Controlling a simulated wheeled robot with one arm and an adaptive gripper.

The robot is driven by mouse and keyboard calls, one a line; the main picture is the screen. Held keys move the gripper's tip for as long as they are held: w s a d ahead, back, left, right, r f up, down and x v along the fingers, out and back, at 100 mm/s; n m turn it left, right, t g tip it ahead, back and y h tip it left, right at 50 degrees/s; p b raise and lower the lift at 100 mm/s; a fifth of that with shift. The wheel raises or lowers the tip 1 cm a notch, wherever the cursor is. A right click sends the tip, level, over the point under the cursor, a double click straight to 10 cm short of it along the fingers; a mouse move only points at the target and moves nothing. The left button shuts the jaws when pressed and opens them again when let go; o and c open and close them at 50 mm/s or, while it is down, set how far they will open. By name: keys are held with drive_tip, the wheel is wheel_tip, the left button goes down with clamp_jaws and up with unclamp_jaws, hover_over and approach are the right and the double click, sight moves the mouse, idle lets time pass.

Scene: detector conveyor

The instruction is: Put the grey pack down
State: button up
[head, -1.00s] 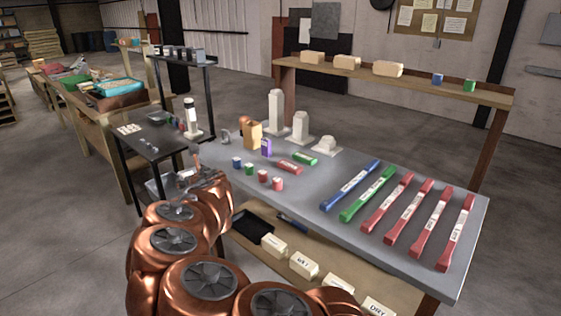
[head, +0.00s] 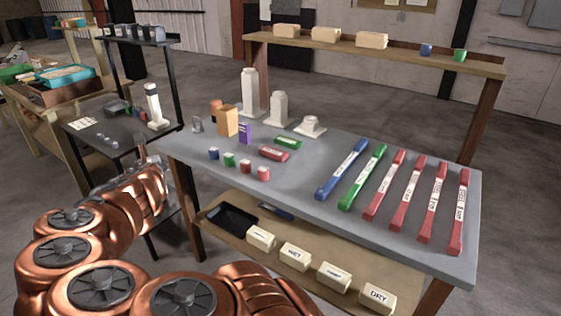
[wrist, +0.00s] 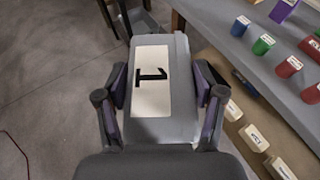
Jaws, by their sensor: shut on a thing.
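The grey pack (wrist: 181,75) fills the middle of the wrist view. It has a white label with a black mark like a 1. My gripper (wrist: 164,88) is shut on it, one dark finger pressed to each side. The pack is held above the floor, just off the left edge of the grey table. In the head view my gripper (head: 141,152) is small, at the end of my copper arm between the black side table and the grey table; the pack is hard to make out there.
The grey table (head: 310,205) holds small coloured blocks, an orange box (head: 228,122), white bottles and long coloured bars at the right. Its front middle is bare. The black side table (head: 95,140) carries a white-and-black bottle (head: 154,105) and small items. Labelled cream boxes (head: 295,257) stand on the lower shelf.

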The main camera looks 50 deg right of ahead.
drive_tip(key=s+d+f+m+g+h+b, duration=0.35)
drive_tip(key=s+d+m+g, duration=0.25)
drive_tip(key=s+d, duration=0.8)
drive_tip(key=s+d+f+m+g+h+b, duration=0.35)
drive_tip(key=s+d+m+g+b, duration=0.2)
drive_tip(key=s+d, duration=0.85)
drive_tip(key=p, duration=0.3)
hover_over(282, 182)
drive_tip(key=shift+t, duration=0.25)
drive_tip(key=shift+f, duration=2.35)
drive_tip(key=shift+f, duration=0.15)
drive_tip(key=o, duration=1.5)
